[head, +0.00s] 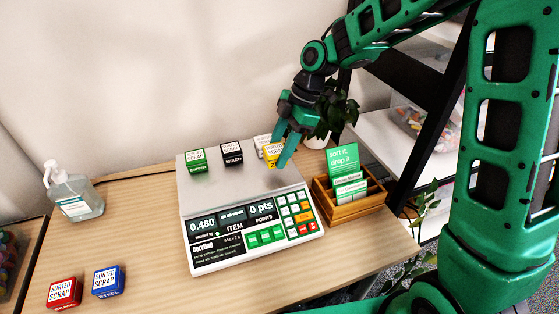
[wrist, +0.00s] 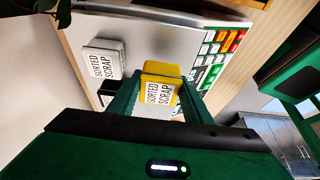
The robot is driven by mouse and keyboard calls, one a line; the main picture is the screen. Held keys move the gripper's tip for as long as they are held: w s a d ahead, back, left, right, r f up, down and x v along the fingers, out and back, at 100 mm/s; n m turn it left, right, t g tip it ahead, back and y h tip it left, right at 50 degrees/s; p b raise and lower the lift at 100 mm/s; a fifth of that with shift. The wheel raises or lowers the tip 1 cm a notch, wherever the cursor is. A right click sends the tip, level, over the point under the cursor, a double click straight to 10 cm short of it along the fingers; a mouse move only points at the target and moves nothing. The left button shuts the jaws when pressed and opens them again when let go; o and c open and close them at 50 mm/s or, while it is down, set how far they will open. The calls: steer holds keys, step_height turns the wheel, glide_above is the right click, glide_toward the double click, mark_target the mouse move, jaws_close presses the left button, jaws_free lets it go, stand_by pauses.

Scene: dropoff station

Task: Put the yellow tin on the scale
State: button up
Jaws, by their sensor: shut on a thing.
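The yellow tin (head: 272,154) is at the back right of the scale's plate in the head view. My gripper (head: 280,150) is shut on it, one finger showing on its right side. In the wrist view the yellow tin (wrist: 161,84) sits between the two fingers of my gripper (wrist: 155,98). The scale (head: 235,187) has a grey plate and a front panel with a display reading 0.480. I cannot tell whether the tin touches the plate or hangs just above it.
On the plate stand a green tin (head: 196,160), a black tin (head: 232,152) and a white tin (head: 262,142), close to the yellow one. Red (head: 65,293) and blue (head: 108,281) tins, a sanitizer bottle (head: 73,192) and a wooden card box (head: 347,200) stand around the scale.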

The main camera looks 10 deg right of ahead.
steer(key=shift+f, duration=2)
steer(key=o, duration=1.1)
